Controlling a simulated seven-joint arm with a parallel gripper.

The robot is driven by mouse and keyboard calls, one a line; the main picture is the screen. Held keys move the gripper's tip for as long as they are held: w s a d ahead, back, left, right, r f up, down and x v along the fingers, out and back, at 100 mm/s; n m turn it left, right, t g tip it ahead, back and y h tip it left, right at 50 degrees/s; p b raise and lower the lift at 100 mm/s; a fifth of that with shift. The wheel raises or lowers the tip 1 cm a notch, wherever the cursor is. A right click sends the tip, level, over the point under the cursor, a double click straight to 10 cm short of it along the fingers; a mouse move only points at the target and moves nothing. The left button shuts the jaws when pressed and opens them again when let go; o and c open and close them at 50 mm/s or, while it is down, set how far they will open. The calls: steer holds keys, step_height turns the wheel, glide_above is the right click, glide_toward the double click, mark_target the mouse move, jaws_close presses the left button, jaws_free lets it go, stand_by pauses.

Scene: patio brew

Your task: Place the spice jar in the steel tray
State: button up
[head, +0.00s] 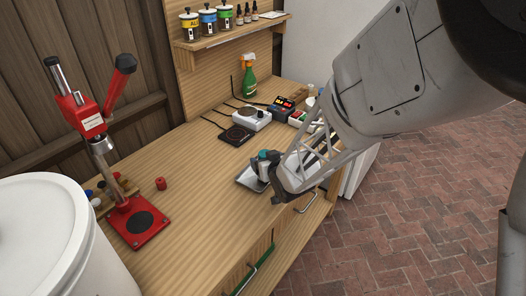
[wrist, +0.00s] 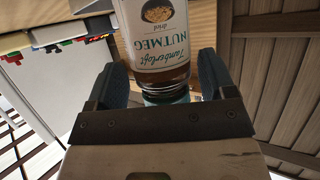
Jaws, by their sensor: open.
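The spice jar, labelled nutmeg (wrist: 158,40), fills the top middle of the wrist view, with its teal lid end towards my gripper. My gripper (wrist: 165,85) is open, with one dark finger on each side of the jar's neck and lid. In the head view my gripper (head: 266,165) is at the steel tray, and the jar's teal lid (head: 263,155) shows between the fingers. The steel tray (head: 246,180) lies on the bench near its front edge, partly hidden by my gripper. The jar appears upright at the tray; its base contact cannot be made out.
A black scale (head: 237,135) and a white hot plate (head: 250,118) stand behind the tray. A green spray bottle (head: 249,80) is at the back. A red bottle capper (head: 105,150) and a red cap (head: 160,184) are at left.

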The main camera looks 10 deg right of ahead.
steer(key=shift+r, duration=0.15)
steer(key=shift+r, duration=0.5)
steer(key=v, duration=1.2)
steer(key=shift+f, duration=0.15)
steer(key=s+d+r+m+g+h, duration=0.1)
steer(key=s+r+g, duration=0.4)
steer(key=s, duration=0.5)
steer(key=s+d+r+m+g+h, duration=0.2)
steer(key=s+d+r+g, duration=0.2)
steer(key=s+r, duration=0.4)
steer(key=shift+s+r+g+h, duration=0.35)
steer(key=shift+s+g, duration=0.35)
steer(key=shift+s, duration=0.5)
